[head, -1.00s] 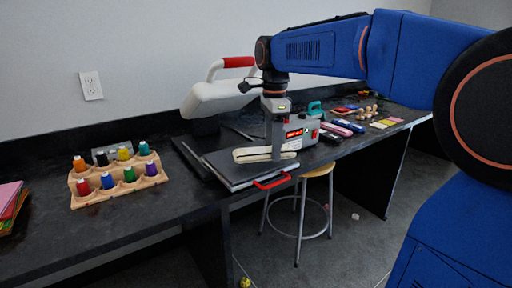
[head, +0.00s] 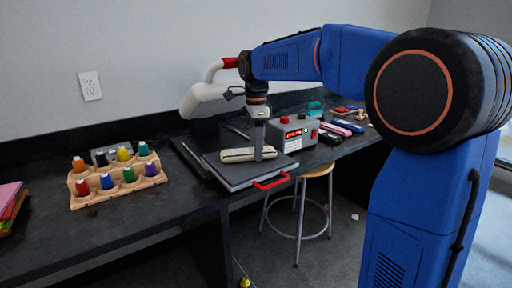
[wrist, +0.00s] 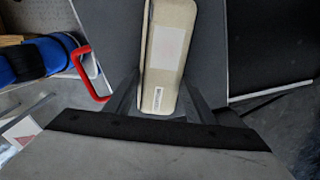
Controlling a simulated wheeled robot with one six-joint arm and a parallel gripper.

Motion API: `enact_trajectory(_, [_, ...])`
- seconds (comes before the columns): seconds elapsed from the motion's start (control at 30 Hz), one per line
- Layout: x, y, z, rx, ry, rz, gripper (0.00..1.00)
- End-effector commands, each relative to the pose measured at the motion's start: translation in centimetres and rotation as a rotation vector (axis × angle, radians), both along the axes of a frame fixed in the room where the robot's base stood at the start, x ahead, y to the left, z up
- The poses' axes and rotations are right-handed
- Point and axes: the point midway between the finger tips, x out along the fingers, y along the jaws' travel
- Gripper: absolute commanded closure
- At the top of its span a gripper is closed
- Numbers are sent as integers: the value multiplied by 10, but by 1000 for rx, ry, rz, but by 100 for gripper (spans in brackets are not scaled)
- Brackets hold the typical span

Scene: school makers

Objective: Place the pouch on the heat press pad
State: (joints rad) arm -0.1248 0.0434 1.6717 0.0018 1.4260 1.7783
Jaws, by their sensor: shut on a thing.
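The pouch (head: 246,155) is cream-coloured, long and flat. It lies on or just above the dark heat press pad (head: 251,174); I cannot tell if its whole underside touches. My gripper (head: 259,155) points down and is shut on the pouch near its right end. In the wrist view the pouch (wrist: 168,55), with a pale label patch on it, runs up between the fingers (wrist: 158,108), over the dark grey pad (wrist: 212,65). The pad has a red handle (head: 271,181) at its front.
A stool (head: 316,172) is below the bench.

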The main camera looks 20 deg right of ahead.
Motion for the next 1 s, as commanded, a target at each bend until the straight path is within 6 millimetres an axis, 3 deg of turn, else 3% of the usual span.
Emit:
enact_trajectory(0.27, [0, 0, -2, 0, 0, 0, 76])
enact_trajectory(0.3, [0, 0, -3, 0, 0, 0, 48])
enact_trajectory(0.37, [0, 0, -2, 0, 0, 0, 34])
enact_trajectory(0.4, [0, 0, -2, 0, 0, 0, 32])
enact_trajectory(0.73, [0, 0, 1, 0, -1, 0, 32])
enact_trajectory(1.0, [1, 0, 37, 1, -3, 0, 32])
